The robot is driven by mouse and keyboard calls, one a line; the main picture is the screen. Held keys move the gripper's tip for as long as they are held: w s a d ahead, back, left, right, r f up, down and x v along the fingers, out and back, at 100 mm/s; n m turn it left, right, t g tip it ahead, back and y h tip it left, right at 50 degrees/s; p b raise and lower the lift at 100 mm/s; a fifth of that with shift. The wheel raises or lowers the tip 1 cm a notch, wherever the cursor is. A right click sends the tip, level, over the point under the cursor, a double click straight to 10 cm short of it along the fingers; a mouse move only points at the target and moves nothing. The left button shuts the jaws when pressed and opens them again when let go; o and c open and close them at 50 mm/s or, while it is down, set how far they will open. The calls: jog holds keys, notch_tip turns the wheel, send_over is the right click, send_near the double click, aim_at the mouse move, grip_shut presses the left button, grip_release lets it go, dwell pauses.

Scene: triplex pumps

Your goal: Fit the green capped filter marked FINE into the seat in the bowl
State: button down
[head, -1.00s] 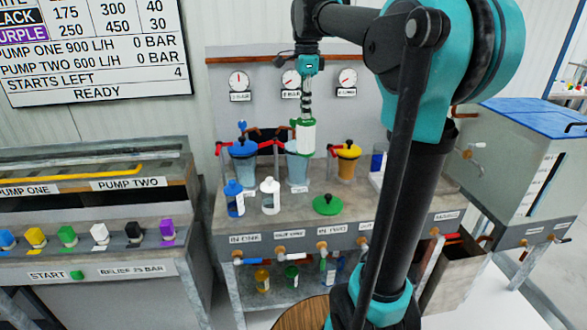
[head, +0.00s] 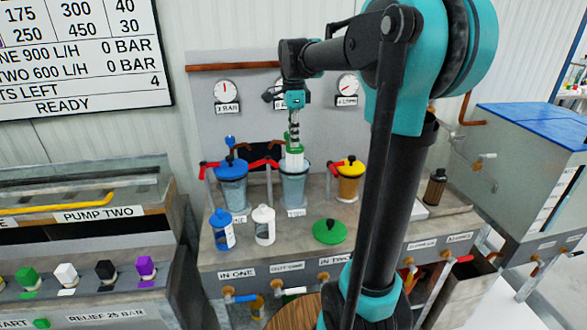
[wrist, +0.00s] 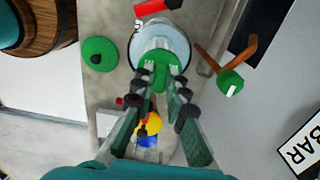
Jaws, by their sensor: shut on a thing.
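My gripper (head: 293,138) is shut on the green-capped filter (head: 293,158), which has a white body. The filter hangs upright, with its lower part inside the open clear bowl (head: 294,187), the middle one of three at the back of the bench. In the wrist view my gripper's fingers (wrist: 160,88) close on the green cap (wrist: 157,74), over the mouth of the bowl (wrist: 175,42). The seat is hidden, so I cannot tell whether the filter touches it. The FINE marking cannot be read.
A blue-capped bowl (head: 231,185) stands close on the left and a yellow-capped one (head: 349,180) on the right. In front are a blue-topped filter (head: 222,230), a white one (head: 263,225) and a green lid (head: 330,231). Red handles (head: 273,168) sit near the bowl.

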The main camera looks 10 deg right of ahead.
aim_at(294, 165)
notch_tip(294, 165, down, 10)
jog(key=shift+f, duration=0.25)
jog(key=c, duration=1.5)
grip_release()
jog(key=shift+c, duration=0.2)
notch_tip(294, 165, up, 12)
jog(key=shift+r, duration=0.1)
jog(key=shift+s, duration=0.1)
